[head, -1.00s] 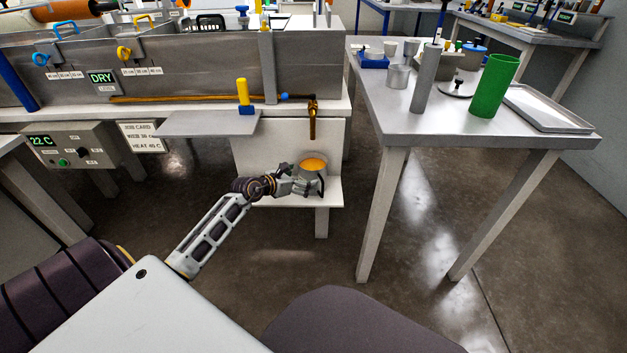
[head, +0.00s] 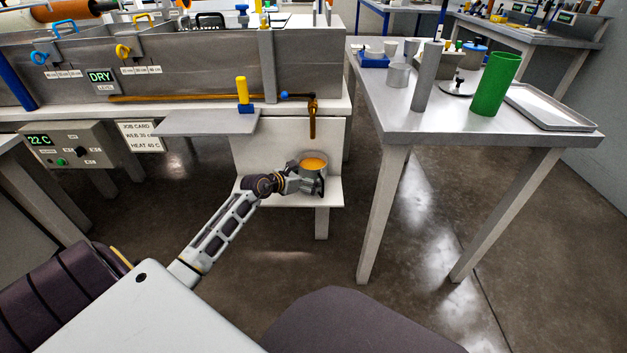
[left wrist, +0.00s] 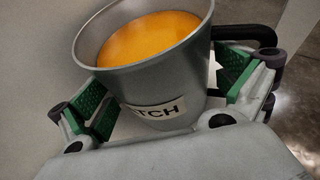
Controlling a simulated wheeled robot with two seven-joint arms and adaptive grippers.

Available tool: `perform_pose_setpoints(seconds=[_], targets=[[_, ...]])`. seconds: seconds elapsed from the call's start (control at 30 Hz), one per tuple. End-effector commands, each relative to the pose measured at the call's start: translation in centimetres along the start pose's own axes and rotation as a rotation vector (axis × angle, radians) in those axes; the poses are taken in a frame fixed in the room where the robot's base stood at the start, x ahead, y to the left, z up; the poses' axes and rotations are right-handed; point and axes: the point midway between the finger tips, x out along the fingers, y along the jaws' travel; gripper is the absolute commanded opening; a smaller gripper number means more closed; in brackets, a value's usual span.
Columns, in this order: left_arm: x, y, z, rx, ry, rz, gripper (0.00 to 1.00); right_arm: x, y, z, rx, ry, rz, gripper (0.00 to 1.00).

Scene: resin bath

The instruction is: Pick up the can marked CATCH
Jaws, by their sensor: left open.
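The can (head: 313,164) is a grey metal vessel with orange liquid in it, upright on a low white shelf (head: 270,196) under the tap. In the left wrist view the can (left wrist: 150,82) fills the middle, and its white label shows the letters "TCH", the rest being hidden. My left gripper (head: 312,184) is at the can's near side. In the left wrist view the green pads of my left gripper (left wrist: 165,95) stand on either side of the can's body, open; I cannot tell whether they touch it. My right gripper is not in view.
A brass tap (head: 313,118) hangs straight above the can. A grey ledge (head: 207,123) juts out up and left of it. A table (head: 440,125) with a green cylinder (head: 495,85) and a tray (head: 550,108) stands to the right. Open floor lies between.

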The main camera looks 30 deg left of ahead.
Motion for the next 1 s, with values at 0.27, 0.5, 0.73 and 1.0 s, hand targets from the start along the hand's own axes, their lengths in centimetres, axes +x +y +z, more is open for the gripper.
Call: perform_pose_setpoints(seconds=[0.27,0.5,0.73,1.0], targets=[[1.9,0.0,-0.1,0.001,0.0,0.0,1.0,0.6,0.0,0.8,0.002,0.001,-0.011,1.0],[2.2,0.0,0.0,0.001,0.001,-0.001,1.0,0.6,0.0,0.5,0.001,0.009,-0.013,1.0],[2.2,0.0,0.0,0.001,0.001,0.0,1.0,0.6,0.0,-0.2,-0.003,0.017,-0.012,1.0],[2.2,0.0,0.0,0.001,0.001,0.0,0.81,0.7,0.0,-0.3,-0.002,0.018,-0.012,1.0]])
